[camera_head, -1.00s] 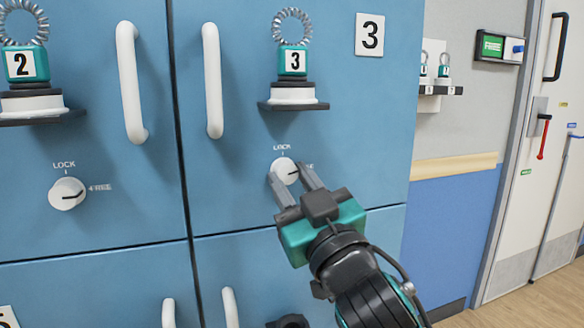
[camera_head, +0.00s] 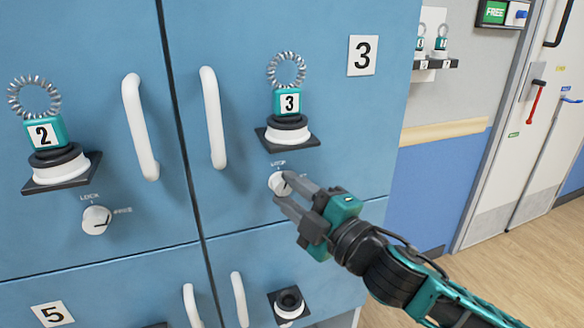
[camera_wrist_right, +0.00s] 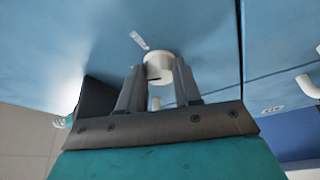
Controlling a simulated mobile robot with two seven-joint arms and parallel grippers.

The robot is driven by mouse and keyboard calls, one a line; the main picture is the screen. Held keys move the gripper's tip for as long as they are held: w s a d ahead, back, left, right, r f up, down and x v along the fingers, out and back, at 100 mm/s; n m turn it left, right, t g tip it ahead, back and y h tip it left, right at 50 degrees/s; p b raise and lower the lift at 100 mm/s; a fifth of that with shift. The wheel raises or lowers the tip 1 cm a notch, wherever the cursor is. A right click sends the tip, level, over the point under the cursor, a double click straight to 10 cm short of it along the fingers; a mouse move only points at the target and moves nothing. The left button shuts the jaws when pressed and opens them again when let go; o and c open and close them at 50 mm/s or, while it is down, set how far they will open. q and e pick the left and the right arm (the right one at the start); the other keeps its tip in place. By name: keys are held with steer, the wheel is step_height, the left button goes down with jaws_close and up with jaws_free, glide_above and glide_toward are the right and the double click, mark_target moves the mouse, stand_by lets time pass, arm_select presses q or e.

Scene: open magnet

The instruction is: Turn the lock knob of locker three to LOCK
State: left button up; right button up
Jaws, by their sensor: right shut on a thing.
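Locker three's lock knob (camera_head: 279,184) is a round white knob on the blue door, below the number 3 tag. My right gripper (camera_head: 284,190) is shut on this knob, one finger on each side. The knob also shows between the fingers in the right wrist view (camera_wrist_right: 159,66). The LOCK mark (camera_head: 278,163) is just above the knob. The FREE mark is hidden behind a finger, and I cannot clearly tell where the knob's pointer line stands. My left gripper is not in view.
A shelf (camera_head: 287,138) with a teal number 3 tag and coil sticks out above the knob. A white door handle (camera_head: 212,117) is to its left. Locker two's knob (camera_head: 97,220) is further left. Another small shelf (camera_head: 289,306) is below.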

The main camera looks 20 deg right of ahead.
steer(key=n+p, duration=0.2)
steer(key=shift+r+n+g, duration=0.3)
steer(key=shift+r+g, duration=0.05)
steer(key=shift+g, duration=0.05)
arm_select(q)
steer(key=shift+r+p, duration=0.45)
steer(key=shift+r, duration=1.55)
arm_select(e)
steer(key=shift+n+g, duration=0.3)
steer(key=shift+n, duration=0.5)
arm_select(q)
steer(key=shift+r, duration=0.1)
arm_select(e)
steer(key=shift+f, duration=0.1)
steer(key=o, duration=1)
steer(key=shift+o, duration=0.2)
steer(key=shift+f, duration=0.1)
